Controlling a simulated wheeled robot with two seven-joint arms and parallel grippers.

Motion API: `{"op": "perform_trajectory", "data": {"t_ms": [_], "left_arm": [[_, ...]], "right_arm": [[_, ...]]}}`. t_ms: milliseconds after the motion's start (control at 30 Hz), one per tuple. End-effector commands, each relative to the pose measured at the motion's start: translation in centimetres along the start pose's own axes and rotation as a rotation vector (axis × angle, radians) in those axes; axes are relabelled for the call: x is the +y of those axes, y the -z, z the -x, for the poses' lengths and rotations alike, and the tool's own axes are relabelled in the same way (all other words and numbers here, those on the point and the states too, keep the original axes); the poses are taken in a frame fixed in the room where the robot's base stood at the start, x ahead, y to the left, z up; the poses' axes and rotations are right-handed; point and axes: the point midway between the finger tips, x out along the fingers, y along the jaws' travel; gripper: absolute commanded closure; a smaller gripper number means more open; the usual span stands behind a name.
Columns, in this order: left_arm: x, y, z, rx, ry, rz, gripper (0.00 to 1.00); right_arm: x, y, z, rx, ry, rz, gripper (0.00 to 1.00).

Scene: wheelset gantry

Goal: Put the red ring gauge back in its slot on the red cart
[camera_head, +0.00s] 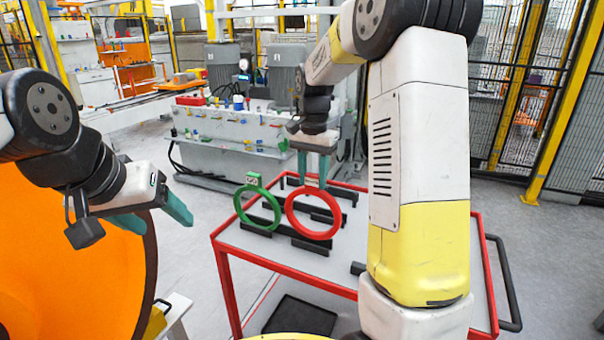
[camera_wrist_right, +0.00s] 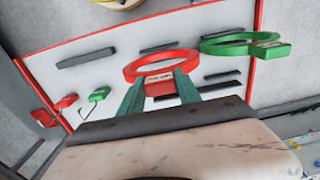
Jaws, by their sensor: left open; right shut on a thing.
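The red ring gauge (camera_head: 289,215) is upright over the red cart (camera_head: 285,268), held by its top tag. My right gripper (camera_head: 313,175) is shut on that tag from above. In the right wrist view the red ring (camera_wrist_right: 130,72) shows between and beyond the two fingers (camera_wrist_right: 158,84) of my right gripper. Black slotted bars (camera_head: 310,247) lie on the cart top around the ring's lower edge. Whether the ring touches a bar cannot be told. My left gripper (camera_head: 152,212) is open and empty, left of the cart.
A green ring gauge (camera_head: 240,206) stands upright left of the red one; it also shows in the right wrist view (camera_wrist_right: 207,46). Small red (camera_wrist_right: 67,101) and green (camera_wrist_right: 98,95) pieces lie near the cart's edge there. An orange round part (camera_head: 80,265) is below my left arm.

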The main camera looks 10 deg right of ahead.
Motion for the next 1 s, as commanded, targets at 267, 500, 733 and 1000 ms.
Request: {"op": "perform_trajectory", "data": {"t_ms": [267, 500, 733, 1000], "left_arm": [[0.0, 0.0, 0.0, 0.0, 0.0, 0.0, 0.35], [0.0, 0.0, 0.0, 0.0, 0.0, 0.0, 0.35], [0.0, 0.0, 0.0, 0.0, 0.0, 0.0, 0.35], [0.0, 0.0, 0.0, 0.0, 0.0, 0.0, 0.35]], "right_arm": [[0.0, 0.0, -0.7, -0.001, -0.001, 0.0, 1.0], [0.0, 0.0, -1.3, 0.0, 0.0, 0.0, 1.0], [0.0, 0.0, -1.9, -0.001, -0.001, 0.0, 1.0], [0.0, 0.0, -2.6, -0.001, -0.001, 0.0, 1.0]]}}
